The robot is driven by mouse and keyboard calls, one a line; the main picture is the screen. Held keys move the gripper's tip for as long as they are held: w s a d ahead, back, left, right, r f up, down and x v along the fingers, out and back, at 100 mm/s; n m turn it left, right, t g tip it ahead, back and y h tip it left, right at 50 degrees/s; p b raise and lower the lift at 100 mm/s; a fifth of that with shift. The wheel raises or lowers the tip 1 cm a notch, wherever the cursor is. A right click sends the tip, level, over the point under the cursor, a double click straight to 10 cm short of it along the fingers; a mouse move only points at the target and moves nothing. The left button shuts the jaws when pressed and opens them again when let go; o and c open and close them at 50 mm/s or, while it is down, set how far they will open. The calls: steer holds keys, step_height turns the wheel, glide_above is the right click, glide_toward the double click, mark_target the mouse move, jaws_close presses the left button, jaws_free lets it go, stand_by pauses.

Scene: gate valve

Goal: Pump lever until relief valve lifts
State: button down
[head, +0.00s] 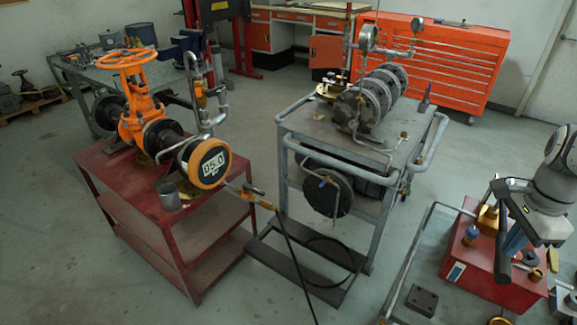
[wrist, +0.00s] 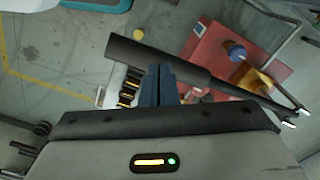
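The pump (head: 520,285) is a red box at the lower right with brass fittings on top. Its black lever (head: 503,208) has a thick grip; in the wrist view the lever (wrist: 190,66) crosses from upper left to right. My gripper (head: 512,240) is beside the lever. In the wrist view its blue fingers (wrist: 162,72) are together, overlapping the grip; I cannot tell whether they touch it. The round digital gauge (head: 210,163) reads 05.0. It stands beside the orange gate valve (head: 137,105). An orange-bodied fitting (head: 200,95), possibly the relief valve, sits on the piping above.
A red cart (head: 170,235) carries the gate valve. A grey trolley (head: 350,140) holds a dark pump assembly in the middle. A black hose (head: 290,240) runs from the gauge down to the floor. An orange tool cabinet (head: 440,55) stands at the back.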

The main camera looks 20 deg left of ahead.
step_height(320, 180, down, 10)
steer(key=b, duration=0.6)
steer(key=shift+r, duration=0.15)
step_height(320, 180, up, 13)
steer(key=p, duration=1)
steer(key=shift+f, duration=0.3)
